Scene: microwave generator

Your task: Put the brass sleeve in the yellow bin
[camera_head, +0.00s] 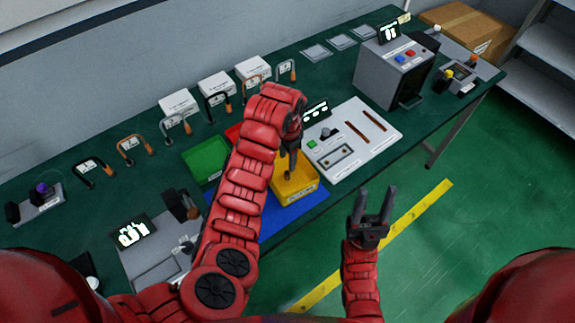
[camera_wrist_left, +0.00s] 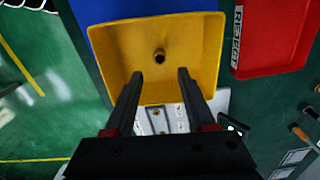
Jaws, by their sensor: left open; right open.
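The yellow bin (camera_head: 296,188) stands on the blue mat near the table's front edge and fills the upper middle of the left wrist view (camera_wrist_left: 205,42). A small dark brass sleeve (camera_wrist_left: 160,55) shows inside the bin, against its floor, apart from the fingers. In the head view a small brownish piece, seemingly the sleeve (camera_head: 288,176), shows in the bin just below the fingers. My left gripper (camera_head: 291,163) is open and empty above the bin; its two fingers are spread in the wrist view (camera_wrist_left: 160,74). My right gripper (camera_head: 374,204) is open and empty in front of the table.
A green bin (camera_head: 205,158) stands left of my left arm, and a red bin (camera_wrist_left: 275,35) beside the yellow one. A white panel (camera_head: 355,140) lies to the right, with a grey machine (camera_head: 395,72) behind it. Several padlock-like pieces line the table's back.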

